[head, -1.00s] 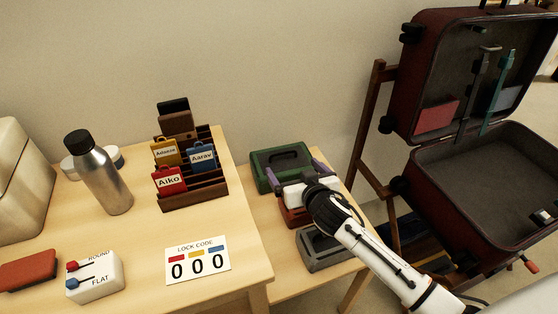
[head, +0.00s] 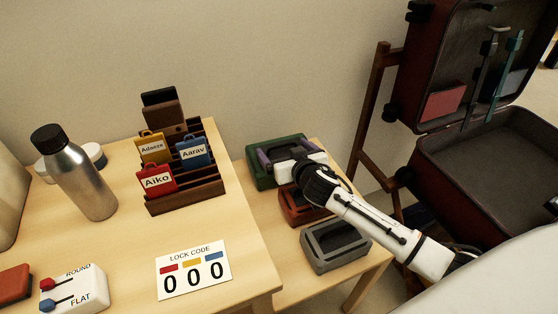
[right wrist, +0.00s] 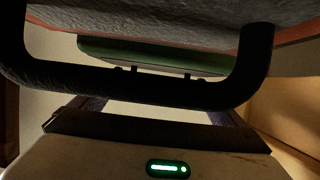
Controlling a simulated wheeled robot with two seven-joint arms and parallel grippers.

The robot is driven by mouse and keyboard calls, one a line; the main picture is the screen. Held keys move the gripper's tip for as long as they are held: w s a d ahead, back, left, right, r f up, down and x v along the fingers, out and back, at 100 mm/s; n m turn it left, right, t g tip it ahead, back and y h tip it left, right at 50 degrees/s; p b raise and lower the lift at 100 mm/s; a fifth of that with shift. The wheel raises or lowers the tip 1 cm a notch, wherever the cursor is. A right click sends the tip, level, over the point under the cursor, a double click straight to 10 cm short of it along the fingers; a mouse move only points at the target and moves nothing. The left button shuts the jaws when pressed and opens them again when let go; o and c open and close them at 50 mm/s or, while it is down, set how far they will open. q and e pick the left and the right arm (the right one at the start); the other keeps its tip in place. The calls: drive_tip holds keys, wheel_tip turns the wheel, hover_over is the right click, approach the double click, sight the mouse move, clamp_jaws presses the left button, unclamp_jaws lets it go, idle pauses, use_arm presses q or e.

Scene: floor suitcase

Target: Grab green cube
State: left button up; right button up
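The green cube (head: 257,175) is a dark green case on the low table, farthest back in a row with a red case and a grey case. My right gripper (head: 284,152) is over it, with its purple fingers spread apart. The fingers and white palm hide part of its top, and I cannot tell if they touch it. In the right wrist view, the green case (right wrist: 150,55) shows beyond a dark handle bar (right wrist: 140,87) that crosses the picture. My left gripper is not in view.
An open suitcase (head: 470,165) is at the right. The higher table at left holds a rack (head: 186,200), bottle (head: 75,175) and lock-code card (head: 193,270).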

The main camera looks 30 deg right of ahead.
drive_tip(key=c, duration=1.8)
drive_tip(key=shift+r, duration=0.1)
drive_tip(key=shift+c, duration=1.3)
